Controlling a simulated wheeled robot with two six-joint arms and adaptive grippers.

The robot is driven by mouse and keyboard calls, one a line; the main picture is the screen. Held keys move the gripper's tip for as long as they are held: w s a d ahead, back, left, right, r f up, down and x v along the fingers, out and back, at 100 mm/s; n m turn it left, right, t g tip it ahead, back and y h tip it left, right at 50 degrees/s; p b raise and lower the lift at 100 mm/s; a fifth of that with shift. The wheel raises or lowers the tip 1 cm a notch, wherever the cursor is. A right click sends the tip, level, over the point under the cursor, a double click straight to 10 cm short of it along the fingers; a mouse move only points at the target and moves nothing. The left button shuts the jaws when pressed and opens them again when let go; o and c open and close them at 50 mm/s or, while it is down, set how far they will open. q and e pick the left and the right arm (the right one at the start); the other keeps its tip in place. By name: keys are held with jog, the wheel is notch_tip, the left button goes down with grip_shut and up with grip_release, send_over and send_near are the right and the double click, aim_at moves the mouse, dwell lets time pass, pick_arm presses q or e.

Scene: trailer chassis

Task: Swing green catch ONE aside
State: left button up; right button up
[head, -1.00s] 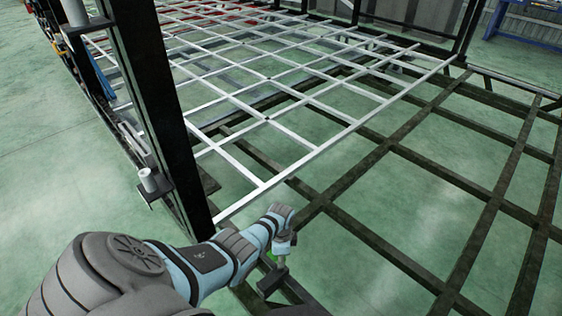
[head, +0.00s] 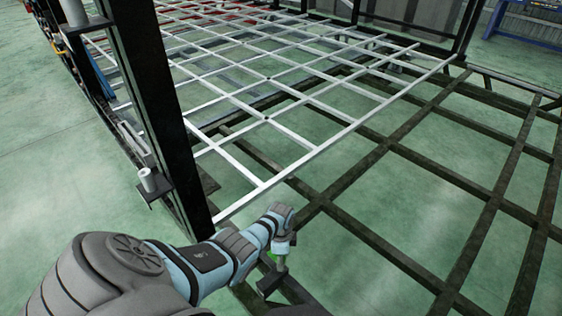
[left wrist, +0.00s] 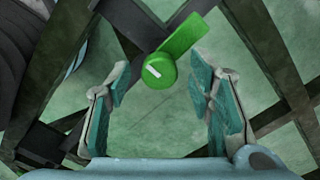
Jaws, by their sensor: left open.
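The green catch (left wrist: 181,44) shows in the left wrist view. It has a round hub with a white mark and a flat lever that points up and to the right. My left gripper (left wrist: 160,85) is open, with one finger on each side below the catch. The hub lies between the fingertips and slightly ahead of them, and I see no finger touching it. In the head view my left gripper (head: 280,262) is at the frame's near corner. Only a small bit of green (head: 271,256) shows there; the rest is hidden behind the arm. My right gripper is in neither view.
A white grid frame (head: 300,150) lies behind, and dark chassis beams (head: 385,240) run to the right. Dark beams also cross behind the catch in the left wrist view (left wrist: 130,22).

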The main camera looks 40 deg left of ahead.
pick_arm(q)
notch_tip(320, 180, up, 12)
dwell(0.4)
dwell(0.3)
